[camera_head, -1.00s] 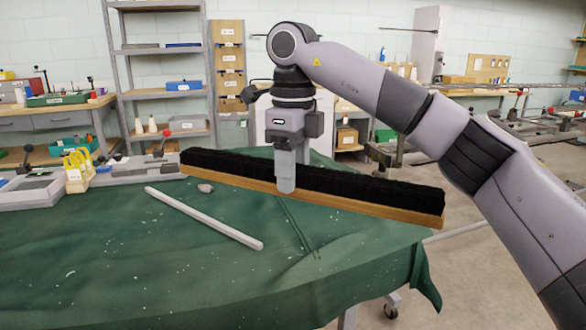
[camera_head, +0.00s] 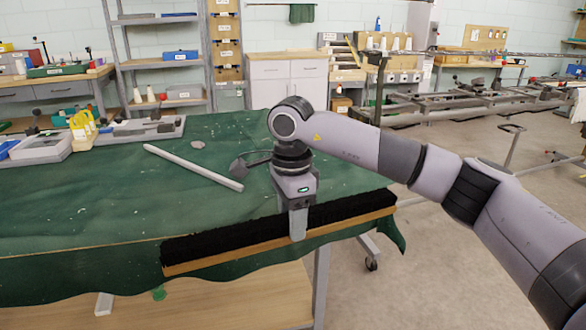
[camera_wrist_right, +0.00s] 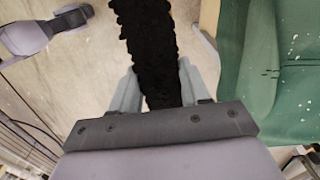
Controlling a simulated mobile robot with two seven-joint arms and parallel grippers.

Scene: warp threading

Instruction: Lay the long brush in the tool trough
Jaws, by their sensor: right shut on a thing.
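The long brush (camera_head: 240,237) has black bristles on a narrow wooden back. My right gripper (camera_head: 298,222) is shut on it, right of its middle, and holds it level near the front edge of the green-covered table. In the right wrist view the black bristles (camera_wrist_right: 150,50) run between the two fingers of the right gripper (camera_wrist_right: 158,88). A grey tray (camera_head: 40,150) and a second grey tray (camera_head: 135,131) stand at the table's back left; I cannot tell whether either is the tool trough. My left gripper is not in view.
A pale bar (camera_head: 193,167) and a small grey stone-like lump (camera_head: 198,145) lie on the green cloth (camera_head: 90,210). The cloth's left middle is clear.

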